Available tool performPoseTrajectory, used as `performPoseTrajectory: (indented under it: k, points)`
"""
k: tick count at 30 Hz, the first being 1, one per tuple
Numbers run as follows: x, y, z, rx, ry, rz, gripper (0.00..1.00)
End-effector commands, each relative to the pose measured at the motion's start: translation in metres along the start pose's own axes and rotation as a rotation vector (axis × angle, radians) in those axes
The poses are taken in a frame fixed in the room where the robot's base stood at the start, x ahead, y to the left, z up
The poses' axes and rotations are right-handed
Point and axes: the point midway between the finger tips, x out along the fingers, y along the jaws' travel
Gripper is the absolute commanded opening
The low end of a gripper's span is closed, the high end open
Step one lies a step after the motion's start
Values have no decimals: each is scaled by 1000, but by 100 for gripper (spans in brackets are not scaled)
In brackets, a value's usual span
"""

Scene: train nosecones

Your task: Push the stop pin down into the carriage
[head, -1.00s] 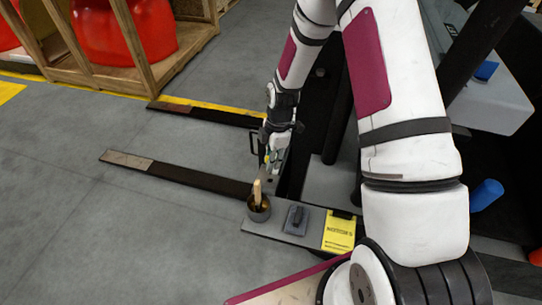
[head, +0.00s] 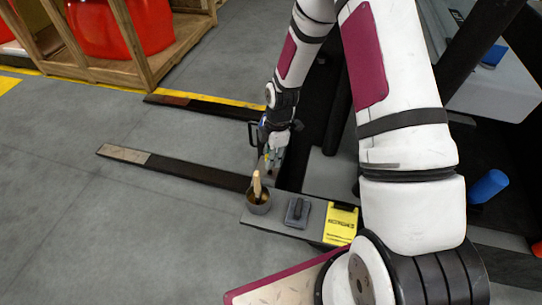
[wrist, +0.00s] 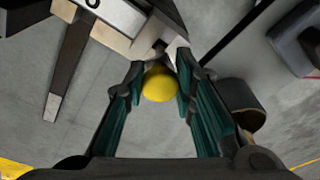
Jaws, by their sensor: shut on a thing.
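The stop pin shows as a round yellow knob (wrist: 159,85) in the wrist view, between the teal-padded fingers of my gripper (wrist: 158,76). My gripper is shut on it. The pin's shaft is mostly hidden behind the knob. Pale and dark metal of the carriage (wrist: 118,38) lies just beyond the knob; I cannot tell how deep the pin sits. In the head view my gripper (head: 270,160) is at the inner end of the forks, and the pin is hidden there.
Two long forks, the near one (head: 170,168) and the far one (head: 200,106), reach left over grey floor. A pot with a brush (head: 259,207), a dark block (head: 297,212) and a yellow label (head: 341,223) are on the near ledge. A wooden crate (head: 150,70) stands at the back left.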

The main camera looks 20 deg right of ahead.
Motion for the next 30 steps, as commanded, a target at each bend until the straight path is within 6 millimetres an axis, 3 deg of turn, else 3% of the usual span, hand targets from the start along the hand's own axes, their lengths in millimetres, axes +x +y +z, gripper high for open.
performPoseTrajectory:
  k: [30]
  points:
    - [17, 0, 2, 0, 0, 0, 0]
